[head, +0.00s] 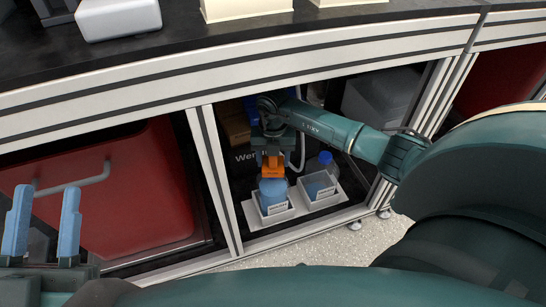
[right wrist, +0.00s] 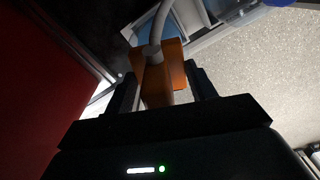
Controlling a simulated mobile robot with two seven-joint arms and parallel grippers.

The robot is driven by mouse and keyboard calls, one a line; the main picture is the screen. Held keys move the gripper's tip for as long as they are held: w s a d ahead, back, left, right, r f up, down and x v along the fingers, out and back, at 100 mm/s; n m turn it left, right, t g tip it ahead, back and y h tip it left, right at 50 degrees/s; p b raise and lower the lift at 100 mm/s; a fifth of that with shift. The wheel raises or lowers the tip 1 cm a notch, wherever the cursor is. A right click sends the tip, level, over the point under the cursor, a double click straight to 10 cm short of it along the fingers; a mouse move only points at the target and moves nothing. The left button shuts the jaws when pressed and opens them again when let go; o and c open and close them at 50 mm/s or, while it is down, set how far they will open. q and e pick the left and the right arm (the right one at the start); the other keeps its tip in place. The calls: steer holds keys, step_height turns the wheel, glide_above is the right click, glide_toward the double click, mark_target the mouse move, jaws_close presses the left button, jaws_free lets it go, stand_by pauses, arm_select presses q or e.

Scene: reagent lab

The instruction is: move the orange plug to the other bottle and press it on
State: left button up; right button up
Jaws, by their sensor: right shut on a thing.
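The orange plug (head: 272,168) is held in my right gripper (head: 271,156), directly above the left blue bottle (head: 272,190). I cannot tell whether the plug touches that bottle's top. In the right wrist view the plug (right wrist: 168,76) sits between the dark fingers, with a grey hose (right wrist: 160,25) running from it. The other blue bottle (head: 318,184) stands in the right white tray (head: 330,200), beside the left tray (head: 256,221). My left gripper (head: 42,225) is open and empty at the far left, away from the bottles.
The bottles are inside a low bay under the dark bench (head: 240,40), bounded by an aluminium post (head: 216,175). A clear bottle with a blue cap (head: 325,157) stands behind the right tray. Cardboard boxes (head: 234,128) are at the back, and a red cabinet (head: 130,190) is left.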

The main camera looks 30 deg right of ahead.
steer(key=shift+f, duration=0.25)
steer(key=shift+f+b, duration=0.35)
steer(key=shift+f, duration=0.1)
steer(key=shift+f, duration=0.15)
stand_by(0.3)
steer(key=shift+f, duration=0.35)
steer(key=shift+s+f+b, duration=0.1)
steer(key=shift+f+b, duration=0.1)
steer(key=shift+b, duration=0.1)
steer(key=o, duration=0.8)
steer(key=shift+o, duration=1.4)
steer(key=shift+r, duration=0.1)
